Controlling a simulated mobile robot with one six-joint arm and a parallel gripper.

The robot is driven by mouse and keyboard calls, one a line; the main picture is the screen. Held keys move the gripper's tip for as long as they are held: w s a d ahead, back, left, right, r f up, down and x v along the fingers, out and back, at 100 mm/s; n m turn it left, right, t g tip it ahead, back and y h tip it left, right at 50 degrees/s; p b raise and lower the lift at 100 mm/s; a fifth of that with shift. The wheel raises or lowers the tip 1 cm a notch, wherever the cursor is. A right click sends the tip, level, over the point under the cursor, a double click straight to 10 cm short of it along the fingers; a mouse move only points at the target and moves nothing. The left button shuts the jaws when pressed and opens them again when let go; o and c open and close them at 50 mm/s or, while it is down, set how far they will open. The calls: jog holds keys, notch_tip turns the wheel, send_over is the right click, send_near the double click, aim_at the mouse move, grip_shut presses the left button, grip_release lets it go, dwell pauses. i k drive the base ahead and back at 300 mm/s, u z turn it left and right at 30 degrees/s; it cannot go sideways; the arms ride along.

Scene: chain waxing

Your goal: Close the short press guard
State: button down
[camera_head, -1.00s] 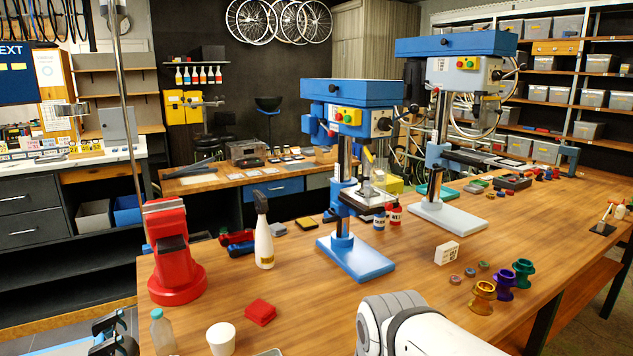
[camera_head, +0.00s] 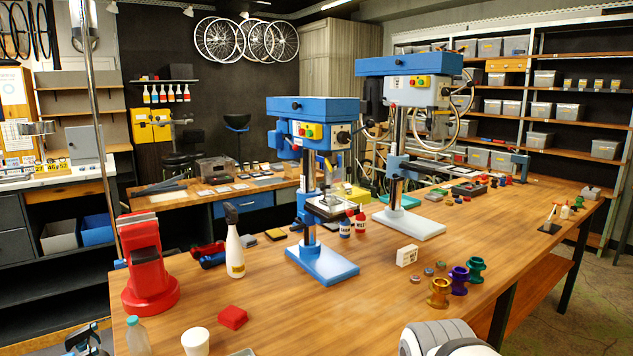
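The short drill press (camera_head: 312,122) is the nearer blue one, standing on the wooden bench on a light blue base (camera_head: 322,264). Its head carries green, red and yellow buttons on the front. A clear guard (camera_head: 328,203) shows below the head, around the spindle area and just above the press's small table. It is small and see-through, so I cannot tell for sure how far open it is.
A taller blue press (camera_head: 408,66) stands behind to the right. A white spray bottle (camera_head: 235,252), red vise (camera_head: 146,270), two small bottles (camera_head: 346,227), a white block (camera_head: 407,255) and coloured spools (camera_head: 459,281) surround the short press. Bench space in front of its base is clear.

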aim_at(330, 179)
jog(key=z, duration=0.05)
jog(key=i, duration=1)
jog(key=z, duration=0.05)
